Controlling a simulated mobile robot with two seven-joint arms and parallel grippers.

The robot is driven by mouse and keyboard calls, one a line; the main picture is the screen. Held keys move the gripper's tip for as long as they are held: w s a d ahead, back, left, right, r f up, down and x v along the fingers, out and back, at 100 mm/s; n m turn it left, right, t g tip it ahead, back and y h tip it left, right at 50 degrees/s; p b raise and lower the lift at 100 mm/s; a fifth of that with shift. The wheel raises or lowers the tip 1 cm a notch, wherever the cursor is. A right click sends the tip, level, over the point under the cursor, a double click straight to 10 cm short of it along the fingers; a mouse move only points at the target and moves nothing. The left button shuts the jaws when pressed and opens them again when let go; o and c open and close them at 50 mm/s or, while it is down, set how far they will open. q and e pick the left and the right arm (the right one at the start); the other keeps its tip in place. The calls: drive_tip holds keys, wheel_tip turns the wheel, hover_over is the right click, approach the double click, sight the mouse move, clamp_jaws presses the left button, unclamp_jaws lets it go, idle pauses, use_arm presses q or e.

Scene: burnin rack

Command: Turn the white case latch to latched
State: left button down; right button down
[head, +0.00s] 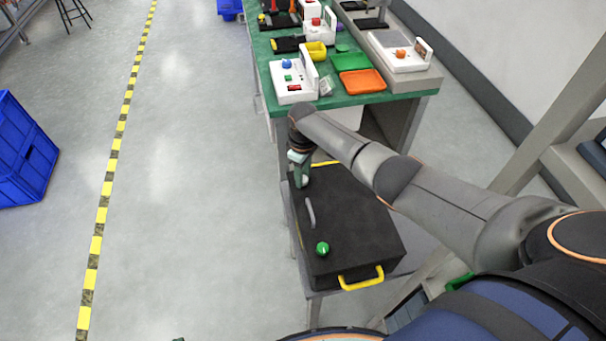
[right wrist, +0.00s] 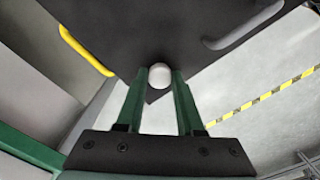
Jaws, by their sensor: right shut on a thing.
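A black case (head: 350,225) lies on a grey stand. A round green latch (head: 322,249) sits near that end. The white case latch (right wrist: 159,77) is a round knob near the far corner, and a bit of it shows under my gripper in the head view. My right gripper (head: 302,172) points down at it. In the right wrist view its green fingers (right wrist: 160,85) close on both sides of the white knob. The latch's turn angle cannot be read.
A green-topped workbench (head: 262,60) stands behind the case, with a white device (head: 293,92), an orange tray (head: 362,83) and a green tray (head: 350,61). Blue crates (head: 25,155) stand at the left. The floor left of the case is clear.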

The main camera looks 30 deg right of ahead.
idle(0.3)
drive_tip(key=c, duration=0.5)
unclamp_jaws()
wheel_tip(320, 180, up, 13)
drive_tip(key=shift+f+p, duration=0.2)
drive_tip(key=shift+p, duration=0.75)
